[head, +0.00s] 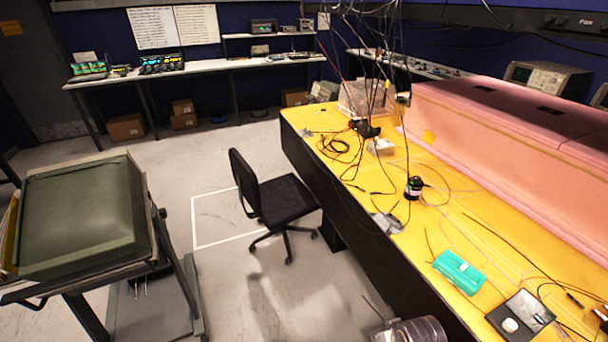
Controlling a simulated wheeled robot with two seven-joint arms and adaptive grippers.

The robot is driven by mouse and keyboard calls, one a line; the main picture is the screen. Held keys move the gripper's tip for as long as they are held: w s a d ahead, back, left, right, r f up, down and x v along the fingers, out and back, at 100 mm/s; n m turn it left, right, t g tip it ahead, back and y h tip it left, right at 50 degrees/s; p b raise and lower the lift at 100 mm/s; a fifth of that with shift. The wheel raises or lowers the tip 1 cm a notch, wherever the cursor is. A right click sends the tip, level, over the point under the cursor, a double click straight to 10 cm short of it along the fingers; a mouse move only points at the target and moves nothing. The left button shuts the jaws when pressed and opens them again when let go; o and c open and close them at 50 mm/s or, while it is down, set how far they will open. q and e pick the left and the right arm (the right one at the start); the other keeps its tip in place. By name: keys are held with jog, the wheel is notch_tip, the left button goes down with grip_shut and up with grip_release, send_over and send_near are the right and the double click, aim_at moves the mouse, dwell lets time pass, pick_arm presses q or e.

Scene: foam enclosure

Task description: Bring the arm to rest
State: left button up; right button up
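The long yellow-topped workbench (345,172) runs from the middle back to the lower right. A pink foam enclosure (500,150) with a dark top stands along its right side.
A black office chair (285,200) stands left of the bench. A cart (170,215) with a green padded top (85,215) is at the left. A teal box (459,271), a dark jar (414,187) and loose cables lie on the bench. Floor between cart and chair is clear.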

jog(key=s+f+g, duration=0.1)
jog(key=s+f, duration=0.2)
jog(key=f, duration=1.1)
jog(key=s+f, duration=0.2)
jog(key=f, duration=1.2)
jog(key=s+d+f, duration=0.2)
jog(key=s+f, duration=0.6)
jog(key=s, duration=0.2)
jog(key=s+d+f+g, duration=0.1)
jog(key=s+d+f, duration=0.1)
jog(key=s+f, duration=0.7)
jog(key=shift+s+d+f, duration=0.2)
jog(key=shift+s, duration=1)
